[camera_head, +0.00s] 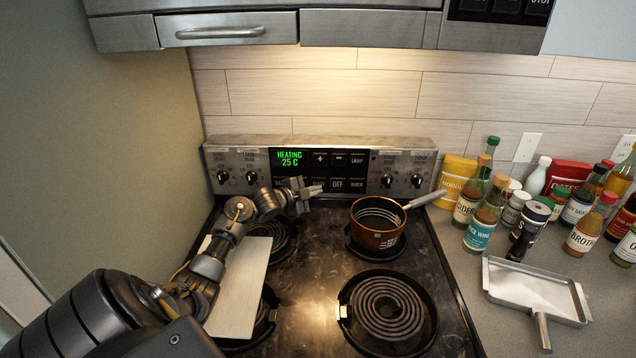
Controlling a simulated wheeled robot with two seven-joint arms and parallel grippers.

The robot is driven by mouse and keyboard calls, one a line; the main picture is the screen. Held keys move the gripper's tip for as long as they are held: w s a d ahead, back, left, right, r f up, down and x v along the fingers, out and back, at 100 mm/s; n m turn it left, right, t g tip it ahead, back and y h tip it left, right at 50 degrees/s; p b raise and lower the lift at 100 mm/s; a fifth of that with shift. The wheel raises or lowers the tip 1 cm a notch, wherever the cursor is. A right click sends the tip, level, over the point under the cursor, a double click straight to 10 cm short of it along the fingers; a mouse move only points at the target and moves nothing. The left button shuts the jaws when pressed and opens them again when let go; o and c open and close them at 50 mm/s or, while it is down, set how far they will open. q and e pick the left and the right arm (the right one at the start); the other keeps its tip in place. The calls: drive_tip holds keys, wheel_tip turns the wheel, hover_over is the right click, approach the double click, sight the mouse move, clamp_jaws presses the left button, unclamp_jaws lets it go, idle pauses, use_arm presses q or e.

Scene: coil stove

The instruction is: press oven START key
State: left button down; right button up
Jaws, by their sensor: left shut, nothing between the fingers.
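The oven control panel (235,160) runs along the back of the stove. Its green display (290,158) reads HEATING 25 C. Black keys sit right of and below the display, among them an OFF key (337,184). The key just left of OFF is partly hidden by my left gripper (316,190), and its label cannot be read in full. My left gripper is shut and empty, its tips at the lower key row; whether they touch a key cannot be told. My right gripper is not in view.
A copper pot (378,240) stands on the back right coil, its handle pointing right. A pale board (240,290) lies over the left burners under my arm. Bottles and jars crowd the right counter, with a metal tray (490,285) in front. The front right coil (388,308) is bare.

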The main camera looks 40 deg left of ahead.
use_arm(q)
drive_tip(key=s+d+p, duration=0.3)
drive_tip(key=shift+s+d+p, duration=0.15)
drive_tip(key=shift+s+p, duration=0.15)
drive_tip(key=shift+s, duration=0.1)
idle(0.3)
idle(0.8)
